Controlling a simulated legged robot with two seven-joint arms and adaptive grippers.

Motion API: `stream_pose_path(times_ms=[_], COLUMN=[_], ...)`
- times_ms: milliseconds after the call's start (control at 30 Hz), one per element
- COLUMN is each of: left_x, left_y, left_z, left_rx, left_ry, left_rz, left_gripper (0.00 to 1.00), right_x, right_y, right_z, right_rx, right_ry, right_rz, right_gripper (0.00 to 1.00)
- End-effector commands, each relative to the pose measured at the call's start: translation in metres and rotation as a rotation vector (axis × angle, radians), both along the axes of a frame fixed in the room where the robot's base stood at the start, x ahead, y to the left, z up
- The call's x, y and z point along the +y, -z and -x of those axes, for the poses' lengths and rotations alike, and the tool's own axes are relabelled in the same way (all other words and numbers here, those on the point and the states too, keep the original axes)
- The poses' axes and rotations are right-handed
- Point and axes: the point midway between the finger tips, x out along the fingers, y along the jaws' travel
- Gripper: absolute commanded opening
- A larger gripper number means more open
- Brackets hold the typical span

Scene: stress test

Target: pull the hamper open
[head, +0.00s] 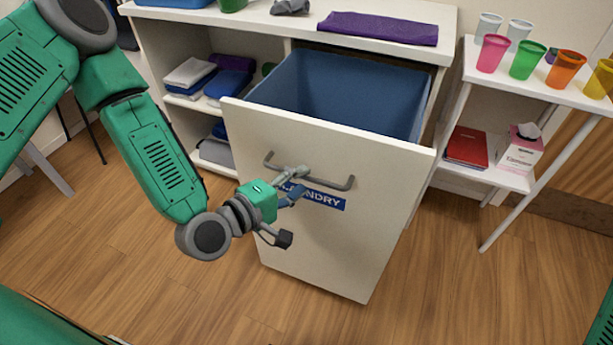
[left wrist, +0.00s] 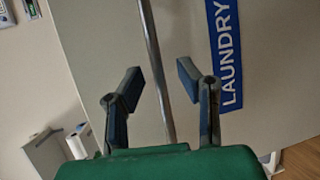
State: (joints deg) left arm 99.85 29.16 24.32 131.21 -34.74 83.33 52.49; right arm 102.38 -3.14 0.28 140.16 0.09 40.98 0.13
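The hamper is a white front panel (head: 300,245) with a blue bin (head: 345,95) behind it, standing well out from the white cabinet. The bin looks empty. A grey bar handle (head: 335,184) runs across the panel above a blue LAUNDRY label (head: 322,200). My left gripper (head: 288,215) is at the left part of the handle. In the left wrist view its two fingers (left wrist: 160,80) are spread, with the handle bar (left wrist: 155,55) passing between them and gaps on both sides. My right gripper is out of view.
The white cabinet (head: 270,20) holds folded towels and a purple cloth (head: 378,28) on top. To the right, a white shelf stand (head: 535,80) carries coloured cups, a red book (head: 467,147) and a tissue box (head: 520,150). Wooden floor (head: 480,290) in front is clear.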

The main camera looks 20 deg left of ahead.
Motion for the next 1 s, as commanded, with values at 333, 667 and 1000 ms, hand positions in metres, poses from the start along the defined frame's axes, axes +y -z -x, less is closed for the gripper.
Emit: stream_pose_path(times_ms=[333, 667, 1000], left_x=[0.031, 0.04, 0.04], left_y=[-0.012, -0.016, -0.016], left_z=[0.064, 0.085, 0.085], left_rx=[0.005, 0.004, 0.004], left_ry=[-0.002, 0.0, 0.0], left_rz=[-0.001, -0.001, -0.002], left_gripper=[0.31, 0.31, 0.31], right_x=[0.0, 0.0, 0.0], right_y=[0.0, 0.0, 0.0], right_z=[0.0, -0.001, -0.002], right_rx=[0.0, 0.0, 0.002], right_ry=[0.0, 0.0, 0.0], right_rz=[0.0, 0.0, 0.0], right_gripper=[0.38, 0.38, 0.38])
